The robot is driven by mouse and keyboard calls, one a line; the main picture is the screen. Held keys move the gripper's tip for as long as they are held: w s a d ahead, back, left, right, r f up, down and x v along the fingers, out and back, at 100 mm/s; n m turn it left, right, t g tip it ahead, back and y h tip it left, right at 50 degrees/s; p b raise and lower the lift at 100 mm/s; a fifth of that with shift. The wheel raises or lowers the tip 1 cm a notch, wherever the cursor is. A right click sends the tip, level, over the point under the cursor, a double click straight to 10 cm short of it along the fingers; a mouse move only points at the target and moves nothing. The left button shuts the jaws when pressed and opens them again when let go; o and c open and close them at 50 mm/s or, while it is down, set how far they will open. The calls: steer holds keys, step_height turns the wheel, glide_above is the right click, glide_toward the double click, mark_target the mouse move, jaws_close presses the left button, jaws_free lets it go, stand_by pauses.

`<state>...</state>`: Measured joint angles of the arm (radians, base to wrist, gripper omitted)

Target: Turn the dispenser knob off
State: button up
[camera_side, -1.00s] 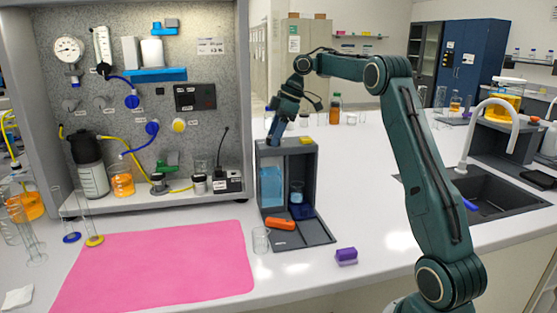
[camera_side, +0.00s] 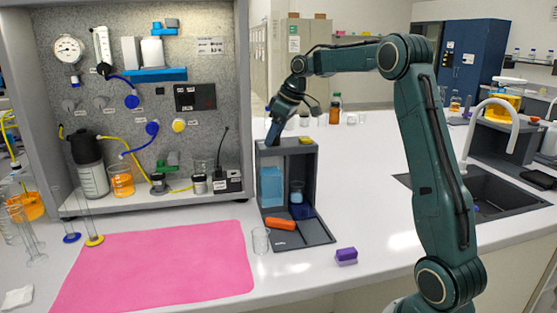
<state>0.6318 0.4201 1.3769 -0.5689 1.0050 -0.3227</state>
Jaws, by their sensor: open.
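The dispenser (camera_side: 262,154) is a dark grey open-fronted box in the middle of the counter. A tank of blue liquid (camera_side: 271,187) fills its left side, and a small clear cup (camera_side: 297,191) stands inside at the right. My gripper (camera_side: 273,136) points down at the left part of the dispenser's top, close to it or touching it. Its jaws are open, though the fingers are too small to see apart. I cannot make out the knob; it may be hidden behind the gripper. A yellow piece (camera_side: 305,141) lies on the top at the right.
An orange object (camera_side: 280,224) lies on the dispenser's base, with a clear beaker (camera_side: 260,240) to its left. A purple block (camera_side: 346,256) is at the front right. A pink mat (camera_side: 150,270), a rig panel (camera_side: 215,95) and a sink (camera_side: 485,190) flank the dispenser.

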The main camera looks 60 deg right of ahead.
steer(key=m+h, duration=0.1)
steer(key=m, duration=0.3)
steer(key=shift+a+m+h, duration=0.15)
steer(key=shift+m+h, duration=0.15)
steer(key=shift+h, duration=0.1)
steer(key=m+h, duration=0.1)
steer(key=m, duration=0.3)
steer(key=shift+w+a, duration=0.1)
steer(key=shift+a, duration=0.05)
steer(key=shift+r+h, duration=0.3)
steer(key=shift+r, duration=0.05)
steer(key=v, duration=1.3)
steer(key=s+a+f+n, duration=0.2)
steer(key=s+a+f, duration=0.1)
steer(key=s+a, duration=0.5)
steer(key=s+a+f+n+t+y, duration=0.1)
steer(key=s+a+f, duration=0.3)
steer(key=s+a, duration=0.5)
steer(key=shift+s+n, duration=0.7)
steer(key=shift+a+f, duration=0.1)
steer(key=shift+f, duration=0.05)
